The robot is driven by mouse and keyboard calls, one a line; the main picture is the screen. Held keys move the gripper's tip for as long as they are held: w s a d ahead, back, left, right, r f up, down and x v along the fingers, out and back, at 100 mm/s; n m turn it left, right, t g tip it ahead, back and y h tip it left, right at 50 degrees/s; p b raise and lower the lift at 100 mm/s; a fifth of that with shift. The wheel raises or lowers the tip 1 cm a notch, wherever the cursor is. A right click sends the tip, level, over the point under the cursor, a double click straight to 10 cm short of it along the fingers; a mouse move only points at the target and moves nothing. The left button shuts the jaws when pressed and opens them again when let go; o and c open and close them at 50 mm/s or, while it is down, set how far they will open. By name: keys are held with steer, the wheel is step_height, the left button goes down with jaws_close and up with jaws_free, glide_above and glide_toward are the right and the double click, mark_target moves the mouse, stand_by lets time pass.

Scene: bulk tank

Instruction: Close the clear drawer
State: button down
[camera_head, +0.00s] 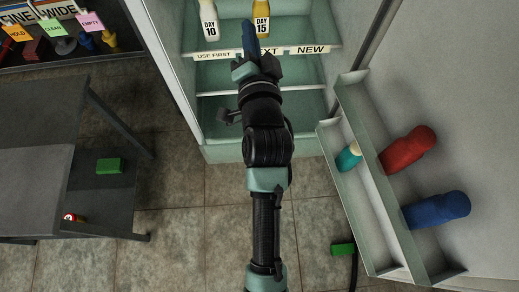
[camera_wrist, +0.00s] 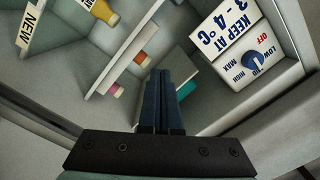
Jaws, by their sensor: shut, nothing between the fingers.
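My gripper (camera_head: 250,35) reaches into the open fridge, its blue fingers in front of the label strip of the upper shelf. In the wrist view the two fingers (camera_wrist: 160,75) are together with nothing between them. The clear drawer cannot be picked out with certainty. In the head view, a pale front edge (camera_head: 218,93) crosses the fridge below the labelled shelf, with a greenish compartment beneath it. My arm hides the middle of that area. In the wrist view a pale grey panel with a teal edge lies just beyond the fingertips; I cannot tell whether they touch it.
The open fridge door at right carries a bin (camera_head: 385,240) with a teal bottle (camera_head: 348,157), and red (camera_head: 408,149) and blue (camera_head: 437,209) items. Bottles marked day 10 (camera_head: 209,18) and day 15 (camera_head: 261,18) stand above. A dark table (camera_head: 45,170) is left. A temperature panel (camera_wrist: 235,40) shows.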

steer(key=s+d+f+m+g+b, duration=0.1)
steer(key=s+f+m+g+b, duration=0.3)
steer(key=f, duration=1.2)
steer(key=s+f+m+h+b, duration=0.1)
steer(key=s+f+b, duration=0.5)
steer(key=f, duration=1)
steer(key=s+d+f+m+g+b, duration=0.1)
steer(key=s+f+m+g+b, duration=0.25)
steer(key=f, duration=1.25)
steer(key=shift+n+t, duration=0.25)
steer(key=shift+t, duration=0.6)
steer(key=shift+w+a+r+b+x, duration=0.15)
steer(key=shift+r+b+x, duration=0.1)
steer(key=shift+b+x, duration=1.55)
steer(key=shift+w+r+b+x, duration=0.2)
steer(key=shift+b+x, duration=0.95)
steer(key=shift+x, duration=1.25)
steer(key=shift+w+a+r+b+x, duration=0.1)
steer(key=shift+r+b+x, duration=0.2)
steer(key=shift+b+x, duration=1.45)
steer(key=shift+w+f+p, duration=0.15)
steer(key=shift+w+p, duration=0.15)
